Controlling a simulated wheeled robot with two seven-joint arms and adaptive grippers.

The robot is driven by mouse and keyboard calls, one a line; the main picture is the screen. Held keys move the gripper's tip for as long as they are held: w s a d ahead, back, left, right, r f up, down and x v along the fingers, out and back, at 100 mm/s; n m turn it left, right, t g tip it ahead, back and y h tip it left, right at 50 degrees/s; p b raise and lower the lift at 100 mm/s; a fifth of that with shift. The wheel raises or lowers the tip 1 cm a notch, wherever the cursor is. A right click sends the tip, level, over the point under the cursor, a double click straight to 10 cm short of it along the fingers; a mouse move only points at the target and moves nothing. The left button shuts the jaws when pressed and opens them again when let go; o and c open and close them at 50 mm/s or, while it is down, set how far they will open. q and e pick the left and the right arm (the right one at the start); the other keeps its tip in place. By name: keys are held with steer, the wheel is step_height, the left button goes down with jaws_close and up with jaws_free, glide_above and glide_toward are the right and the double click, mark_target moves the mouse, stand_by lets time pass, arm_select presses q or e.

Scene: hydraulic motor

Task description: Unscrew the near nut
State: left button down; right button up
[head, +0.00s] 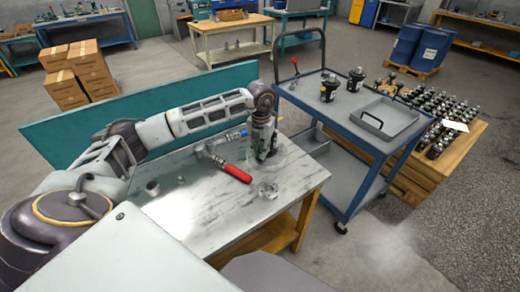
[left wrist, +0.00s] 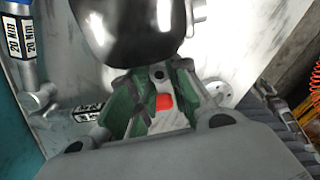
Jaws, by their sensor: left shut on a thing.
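My left gripper (head: 262,152) points down at the right part of the workbench (head: 215,212). It is beside a dark upright part, which the arm mostly hides in the head view. In the left wrist view the green fingers (left wrist: 158,78) close together on a small dark round piece (left wrist: 157,73), which looks like the nut. The fingers hide most of it. A big shiny dark cylindrical body (left wrist: 130,30) fills the top of that view, close to the fingertips. My right gripper is not in view.
A blue cart (head: 350,137) stands to the right. The bench's front is mostly clear.

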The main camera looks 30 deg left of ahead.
arm_select(q)
steer(key=shift+w+d+r+n, duration=0.15)
steer(key=shift+w+r+n, duration=0.05)
steer(key=shift+w+n, duration=0.1)
steer(key=shift+n+p, duration=0.65)
steer(key=shift+n, duration=1.35)
steer(key=c, duration=1.6)
jaws_free()
steer(key=shift+o, duration=0.2)
steer(key=shift+a, duration=0.2)
